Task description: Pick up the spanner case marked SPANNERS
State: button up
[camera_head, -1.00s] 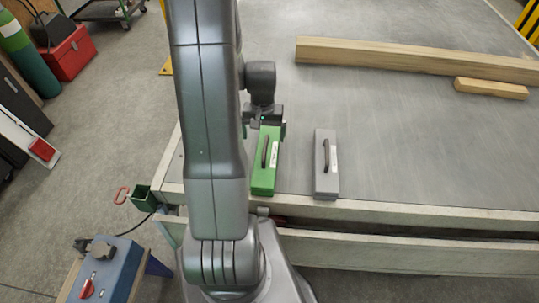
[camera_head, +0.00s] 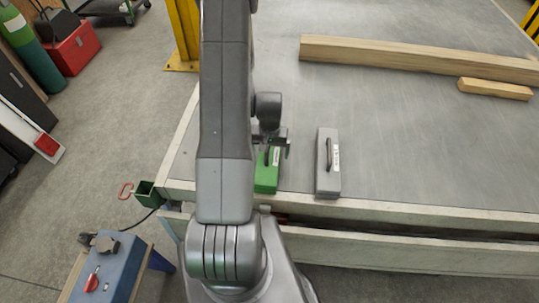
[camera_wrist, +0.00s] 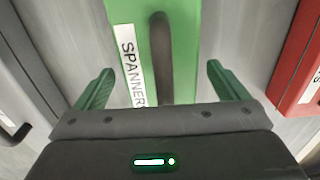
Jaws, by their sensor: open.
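The spanner case is green, with a white label reading SPANNERS and a dark handle. In the wrist view the spanner case (camera_wrist: 184,45) lies ahead between my fingers. In the head view the green case (camera_head: 265,184) lies near the table's front edge, its left side and far end partly hidden by my arm and gripper. My gripper (camera_wrist: 162,88) is open and empty, one finger on each side of the case and its handle. In the head view my gripper (camera_head: 272,142) is over the far part of the case. I cannot tell whether the fingers touch it.
A grey case (camera_head: 328,165) with a handle lies to the right on the table (camera_head: 420,150). In the wrist view a red case (camera_wrist: 301,60) stands at the right and the grey case (camera_wrist: 22,85) at the left. Wooden beams (camera_head: 420,60) lie farther back.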

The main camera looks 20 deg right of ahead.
jog(key=shift+f, duration=1)
jog(key=shift+c, duration=0.2)
jog(key=c, duration=1.3)
jog(key=shift+c, duration=0.2)
jog(key=shift+r, duration=0.15)
